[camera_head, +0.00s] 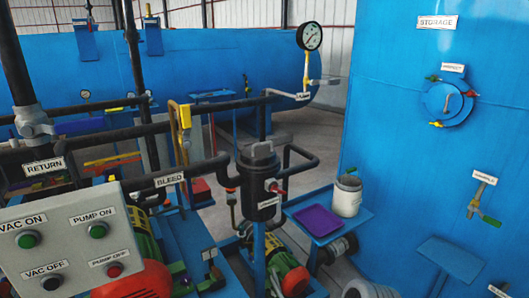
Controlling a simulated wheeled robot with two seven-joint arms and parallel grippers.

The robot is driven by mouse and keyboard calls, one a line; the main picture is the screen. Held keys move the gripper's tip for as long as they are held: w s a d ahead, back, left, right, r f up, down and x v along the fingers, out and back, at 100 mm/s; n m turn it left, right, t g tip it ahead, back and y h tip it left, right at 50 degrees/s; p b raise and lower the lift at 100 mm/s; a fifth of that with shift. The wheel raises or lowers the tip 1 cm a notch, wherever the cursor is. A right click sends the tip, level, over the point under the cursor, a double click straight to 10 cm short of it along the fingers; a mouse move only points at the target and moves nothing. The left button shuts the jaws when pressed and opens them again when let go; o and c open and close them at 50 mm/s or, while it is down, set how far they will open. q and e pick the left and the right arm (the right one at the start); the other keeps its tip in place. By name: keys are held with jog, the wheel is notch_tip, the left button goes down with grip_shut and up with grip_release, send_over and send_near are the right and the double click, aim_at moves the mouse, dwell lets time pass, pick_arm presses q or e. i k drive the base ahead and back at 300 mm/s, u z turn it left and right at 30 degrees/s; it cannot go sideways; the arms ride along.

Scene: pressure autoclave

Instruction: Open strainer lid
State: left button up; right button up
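The strainer (258,190) is a black upright cylinder on a blue post near the middle of the view, with black pipes joining it on both sides. Its lid (262,155) is a grey cap with a raised handle on top and looks seated on the body. A red-handled valve (275,187) and a white label are on the strainer's front. Neither of my grippers is in view.
A blue side table (340,232) right of the strainer bears a purple tray (318,220) and a whitish bucket (347,196). The blue storage tank (410,170) stands at right. A control panel (75,246) fills the lower left. A gauge (309,36) rises behind.

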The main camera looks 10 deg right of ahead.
aim_at(258, 157)
jog(key=k, duration=0.3)
jog(key=z, duration=2)
jog(key=i, duration=1.5)
jog(key=u, duration=2.15)
